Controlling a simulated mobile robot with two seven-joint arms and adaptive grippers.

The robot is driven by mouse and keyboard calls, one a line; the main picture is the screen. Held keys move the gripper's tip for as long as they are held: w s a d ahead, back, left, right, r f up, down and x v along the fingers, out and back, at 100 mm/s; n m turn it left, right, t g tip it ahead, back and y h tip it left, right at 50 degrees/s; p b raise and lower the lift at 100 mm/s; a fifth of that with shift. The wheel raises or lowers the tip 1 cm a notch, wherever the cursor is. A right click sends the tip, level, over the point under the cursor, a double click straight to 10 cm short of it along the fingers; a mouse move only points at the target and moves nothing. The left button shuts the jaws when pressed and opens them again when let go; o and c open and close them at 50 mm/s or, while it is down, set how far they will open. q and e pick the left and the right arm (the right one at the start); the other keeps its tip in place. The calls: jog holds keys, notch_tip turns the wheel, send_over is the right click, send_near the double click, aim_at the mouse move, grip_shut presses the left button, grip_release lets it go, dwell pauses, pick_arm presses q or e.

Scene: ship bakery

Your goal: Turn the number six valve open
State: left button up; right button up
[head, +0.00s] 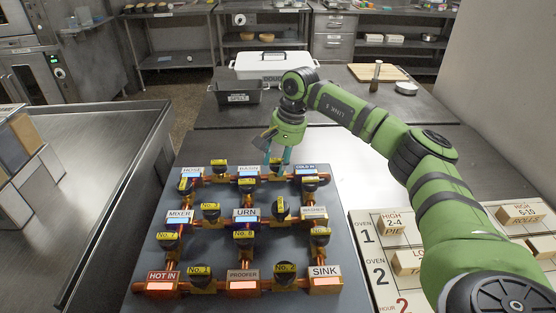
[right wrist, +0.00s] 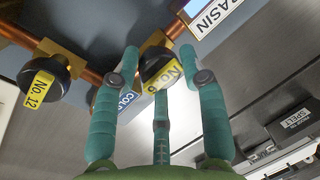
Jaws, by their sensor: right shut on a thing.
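The number six valve (right wrist: 162,68) has a dark round knob with a yellow "NO. 6" label, which looks tilted in the right wrist view. It sits on a copper pipe between the BASIN block (head: 248,171) and the COLD IN block (head: 306,170). My right gripper (head: 277,160) reaches down to it from above, and its teal fingers are shut around the knob. In the head view the fingers hide much of the knob. I cannot tell how far the valve is turned. My left gripper is in neither view.
The blue-grey valve board (head: 208,252) carries several other labelled knobs, such as No. 12 (right wrist: 45,80), close beside the gripper. A label board with wooden blocks (head: 377,281) lies at right. A black bin (head: 238,97) and white cooler (head: 271,66) stand behind.

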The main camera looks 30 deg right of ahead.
jog(key=shift+s+f+n, duration=0.2)
jog(key=shift+f+n, duration=0.1)
jog(key=shift+n, duration=0.1)
jog(key=o, duration=1.1)
jog(key=shift+r, duration=0.15)
jog(key=shift+w+r, duration=0.1)
jog(key=shift+r, duration=0.25)
jog(key=v, duration=1.1)
jog(key=shift+d+r, duration=0.15)
